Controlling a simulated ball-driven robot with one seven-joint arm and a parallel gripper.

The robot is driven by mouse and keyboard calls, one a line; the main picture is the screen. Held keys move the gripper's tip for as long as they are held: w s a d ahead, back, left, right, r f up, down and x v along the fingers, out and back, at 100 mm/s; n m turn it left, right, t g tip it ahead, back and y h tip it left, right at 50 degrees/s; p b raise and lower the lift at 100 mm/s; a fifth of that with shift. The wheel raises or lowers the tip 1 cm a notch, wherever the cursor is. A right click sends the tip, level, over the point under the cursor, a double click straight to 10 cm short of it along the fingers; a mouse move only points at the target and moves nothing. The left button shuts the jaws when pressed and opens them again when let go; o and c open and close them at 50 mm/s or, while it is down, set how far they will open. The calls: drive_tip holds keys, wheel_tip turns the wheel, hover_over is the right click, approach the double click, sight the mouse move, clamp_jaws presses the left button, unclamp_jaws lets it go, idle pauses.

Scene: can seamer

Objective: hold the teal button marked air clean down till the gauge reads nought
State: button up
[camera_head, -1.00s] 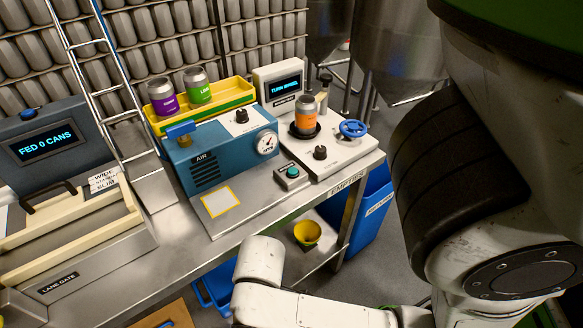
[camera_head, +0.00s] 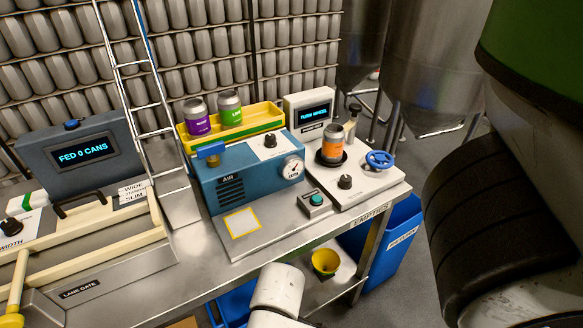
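The teal button (camera_head: 316,199) sits on a small grey box at the front right of the blue air unit (camera_head: 222,187). No finger touches it. The round white gauge (camera_head: 292,167) is on the air unit's right front; its needle is too small to read. A white link of my arm shows at the bottom centre, below the table edge, and a large dark joint of mine fills the right. My gripper is not in view.
An orange can (camera_head: 333,145) stands on the seamer plate (camera_head: 374,181), near a blue handwheel (camera_head: 379,160) and a black knob (camera_head: 345,182). A yellow tray (camera_head: 262,125) behind holds purple and green cans. A yellow cup (camera_head: 325,262) sits on the lower shelf.

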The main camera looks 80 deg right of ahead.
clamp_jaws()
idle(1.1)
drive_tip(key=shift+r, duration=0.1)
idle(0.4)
